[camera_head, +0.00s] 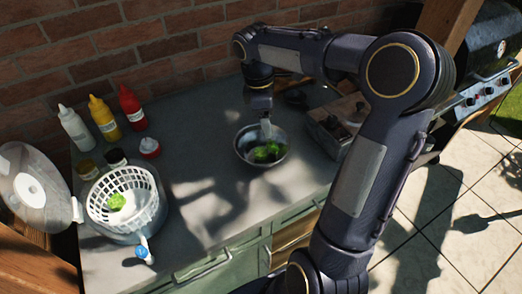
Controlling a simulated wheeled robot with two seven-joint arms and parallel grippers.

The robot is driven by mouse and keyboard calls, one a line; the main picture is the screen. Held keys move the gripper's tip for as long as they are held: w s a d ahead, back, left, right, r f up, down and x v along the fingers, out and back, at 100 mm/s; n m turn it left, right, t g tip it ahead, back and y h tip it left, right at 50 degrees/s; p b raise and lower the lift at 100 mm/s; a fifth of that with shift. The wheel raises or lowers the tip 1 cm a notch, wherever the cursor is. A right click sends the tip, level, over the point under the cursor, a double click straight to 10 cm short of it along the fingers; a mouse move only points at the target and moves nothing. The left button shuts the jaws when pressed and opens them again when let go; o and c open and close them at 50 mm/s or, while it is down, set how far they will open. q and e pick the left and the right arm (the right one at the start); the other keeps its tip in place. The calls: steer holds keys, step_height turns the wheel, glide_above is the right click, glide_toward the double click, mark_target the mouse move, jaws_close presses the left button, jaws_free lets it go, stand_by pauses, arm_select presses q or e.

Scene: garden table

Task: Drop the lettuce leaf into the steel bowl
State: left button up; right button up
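The steel bowl (241,153) stands on the grey counter near the middle. Green lettuce (268,152) shows inside it, below my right gripper (267,136). My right arm comes in from the lower right and bends over, with the gripper pointing down over the bowl. The fingers are small in view, and I cannot tell whether they are open or shut, or whether they touch the lettuce. Another lettuce leaf (116,202) lies in the white basket (149,215) of the salad spinner at left. My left gripper is not in view.
White (75,130), yellow (104,119) and red (132,108) squeeze bottles stand at the back left, with small jars in front. The spinner lid (32,190) is at far left. A wooden crate (330,138) stands right of the bowl. Free counter lies between spinner and bowl.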

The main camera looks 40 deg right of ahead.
step_height(320, 180, up, 6)
steer(key=shift+w+a+r, duration=0.25)
steer(key=shift+a, duration=0.15)
steer(key=s+a+f+m+t+y, duration=0.2)
steer(key=s+a+m, duration=0.4)
steer(key=s, duration=0.3)
steer(key=s+a+f+m+t+y, duration=0.3)
steer(key=s+a+f+m+t, duration=0.1)
steer(key=s, duration=0.6)
steer(key=a+f+m, duration=0.1)
steer(key=a+m, duration=0.1)
steer(key=a, duration=0.1)
steer(key=shift+s+a+t, duration=0.25)
steer(key=shift+a+t, duration=0.05)
steer(key=shift+t, duration=0.1)
